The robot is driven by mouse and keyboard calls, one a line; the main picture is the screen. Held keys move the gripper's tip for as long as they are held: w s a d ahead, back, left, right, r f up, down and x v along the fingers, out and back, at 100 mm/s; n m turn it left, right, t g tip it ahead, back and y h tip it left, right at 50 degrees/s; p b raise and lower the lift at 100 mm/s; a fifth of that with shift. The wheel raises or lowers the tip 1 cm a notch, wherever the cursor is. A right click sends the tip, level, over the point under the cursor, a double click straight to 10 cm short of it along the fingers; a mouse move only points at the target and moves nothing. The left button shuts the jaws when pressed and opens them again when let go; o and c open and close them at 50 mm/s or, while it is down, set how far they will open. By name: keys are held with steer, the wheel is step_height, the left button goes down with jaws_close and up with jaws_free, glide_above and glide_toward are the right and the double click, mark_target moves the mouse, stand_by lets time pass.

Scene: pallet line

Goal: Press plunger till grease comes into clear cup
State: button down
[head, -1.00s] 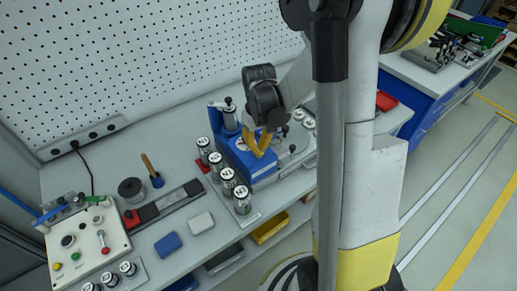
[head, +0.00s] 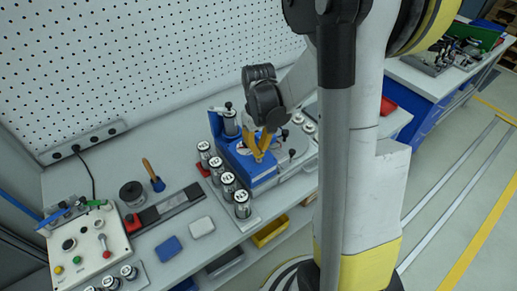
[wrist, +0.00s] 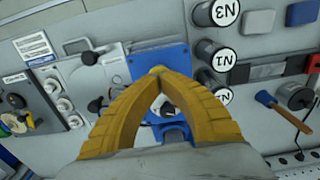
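My gripper (head: 259,158) has yellow fingers and points down over the blue block (head: 240,164) on the bench. In the wrist view the fingertips (wrist: 158,71) meet, with nothing visible held between them. The blue surface (wrist: 174,58) lies behind the tips; I cannot tell whether they touch it. A grey upright cylinder with a dark top (head: 229,119), which looks like the plunger unit, stands at the block's back left, to the left of my gripper. I cannot make out a clear cup or any grease; my fingers hide part of the block.
A row of labelled canisters (head: 228,184) stands just left of the block. A control panel (head: 88,243), a brush (head: 153,175) and a dark round pot (head: 132,193) are further left. The pegboard (head: 150,70) rises behind the bench. Bins sit on the lower shelf.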

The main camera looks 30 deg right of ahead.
steer(key=shift+r+p, duration=1.9)
steer(key=shift+r, duration=1.1)
steer(key=shift+s+a+b, duration=0.1)
steer(key=shift+a+b, duration=0.4)
steer(key=shift+b, duration=0.3)
steer(key=s+a+f+t+b, duration=0.2)
steer(key=s+a+t+b, duration=0.5)
steer(key=b, duration=0.8)
steer(key=s+a, duration=0.3)
steer(key=a, duration=0.2)
steer(key=shift+s+a, duration=0.25)
steer(key=shift+s, duration=0.05)
